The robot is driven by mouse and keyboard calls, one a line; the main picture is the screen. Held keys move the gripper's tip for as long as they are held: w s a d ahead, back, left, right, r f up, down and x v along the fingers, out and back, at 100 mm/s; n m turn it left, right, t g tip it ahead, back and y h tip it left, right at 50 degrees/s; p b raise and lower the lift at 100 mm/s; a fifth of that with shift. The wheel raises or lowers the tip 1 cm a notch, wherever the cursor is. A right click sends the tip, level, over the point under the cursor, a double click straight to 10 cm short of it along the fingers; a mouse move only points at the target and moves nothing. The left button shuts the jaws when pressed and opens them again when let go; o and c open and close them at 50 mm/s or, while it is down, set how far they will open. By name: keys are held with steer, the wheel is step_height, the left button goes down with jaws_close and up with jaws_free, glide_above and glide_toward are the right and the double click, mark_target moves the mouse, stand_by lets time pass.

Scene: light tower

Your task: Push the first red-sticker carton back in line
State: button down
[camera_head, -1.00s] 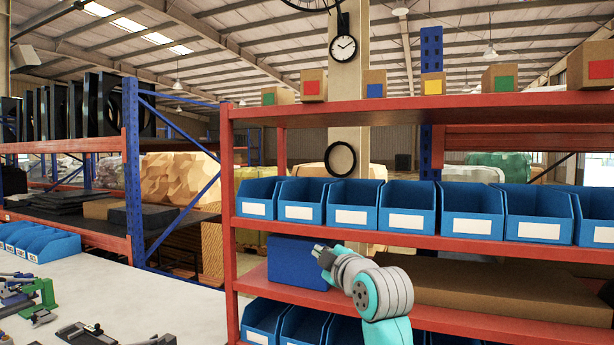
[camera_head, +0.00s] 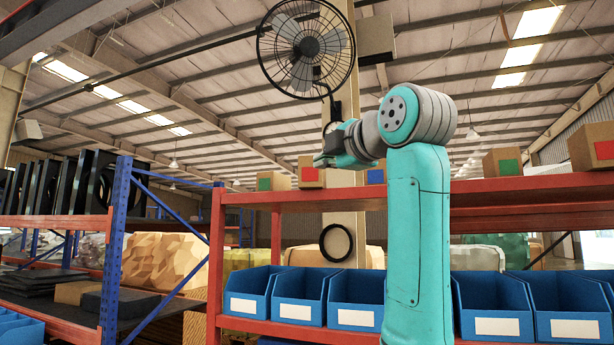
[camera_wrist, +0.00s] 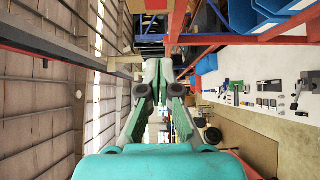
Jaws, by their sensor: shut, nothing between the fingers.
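The left red-sticker carton (camera_head: 311,175) stands upright on the top red shelf, between a green-sticker carton (camera_head: 272,182) and a blue-sticker carton (camera_head: 374,177). It looks larger than these two; how far it sticks out is hard to judge. My gripper (camera_head: 322,160) is shut and empty, at the height of the carton's upper part, and overlaps its top right in the head view. I cannot tell whether they touch. In the wrist view the fingers (camera_wrist: 158,68) come together. Another red-sticker carton (camera_head: 593,148) stands at the far right.
The top shelf (camera_head: 255,198) has a red front edge. Another green-sticker carton (camera_head: 502,162) stands right of my arm, which hides the shelf's middle. Blue bins (camera_head: 300,297) fill the shelf below. A wall fan (camera_head: 306,48) hangs above, and a blue rack post (camera_head: 117,240) stands left.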

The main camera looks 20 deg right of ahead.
glide_toward(302, 177)
steer(key=w+a, duration=0.3)
steer(key=a, duration=0.1)
steer(key=shift+w+d, duration=0.9)
steer(key=shift+d, duration=0.05)
steer(key=shift+w+d, duration=0.35)
steer(key=shift+w, duration=0.4)
